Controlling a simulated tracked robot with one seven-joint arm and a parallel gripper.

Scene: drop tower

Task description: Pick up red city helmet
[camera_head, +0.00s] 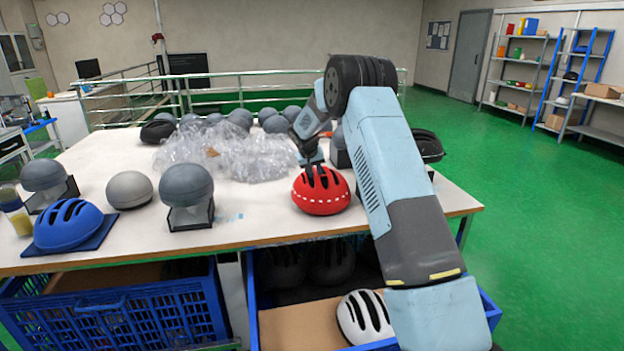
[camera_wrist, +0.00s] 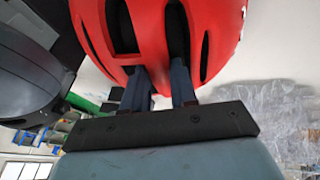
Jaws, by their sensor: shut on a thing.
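The red city helmet (camera_head: 321,192) has dark vents and a dashed white line along its side. In the head view it is at the front right of the white table (camera_head: 270,222), near the front edge. I cannot tell whether it touches the table. My gripper (camera_head: 316,174) comes down from above and is shut on the helmet's top. In the wrist view the red helmet (camera_wrist: 160,35) fills the top middle, and the fingers of my gripper (camera_wrist: 160,85) reach into its vents. The fingertips are hidden inside the shell.
A blue helmet (camera_head: 68,224) lies on a mat at the front left. Grey headforms (camera_head: 187,190) stand along the table, and crumpled clear plastic (camera_head: 225,150) lies behind. Blue crates below the table hold a white helmet (camera_head: 365,316) and dark helmets. A dark helmet (camera_head: 427,144) is at the right edge.

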